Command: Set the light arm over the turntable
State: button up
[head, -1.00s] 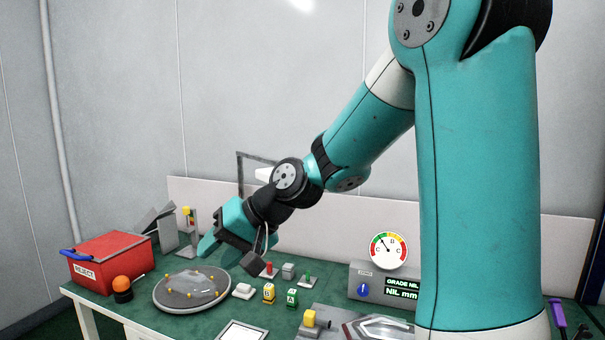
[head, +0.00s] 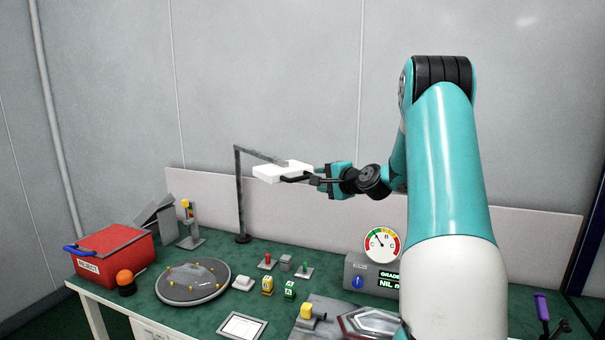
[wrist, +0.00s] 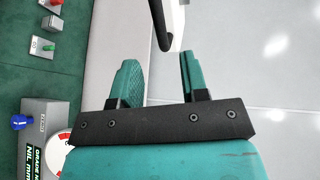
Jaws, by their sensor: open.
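The light arm is a dark post (head: 239,195) at the back of the bench with a bar reaching right to a white lamp head (head: 270,173). A black handle (wrist: 158,22) sticks out from the lamp head. The turntable (head: 172,295), a round grey disc with a clear part and yellow pegs on it, sits at front left, and the lamp head is to its right and higher. My gripper (head: 318,178) is open just right of the lamp head. In the wrist view the handle's end lies near the gap between my fingertips (wrist: 158,62); I cannot tell if they touch.
A red reject box (head: 125,250) and an orange button (head: 124,277) stand left of the turntable. Small switches and yellow and green blocks (head: 267,286) fill the middle bench. A grade gauge box (head: 353,270) stands right. The air above the bench is clear around the lamp.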

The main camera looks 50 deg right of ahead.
aim_at(304, 178)
jog(key=p+x, duration=0.3)
jog(key=x, duration=0.6)
jog(key=shift+w+f, duration=0.15)
jog(key=shift+w, duration=0.25)
grip_shut()
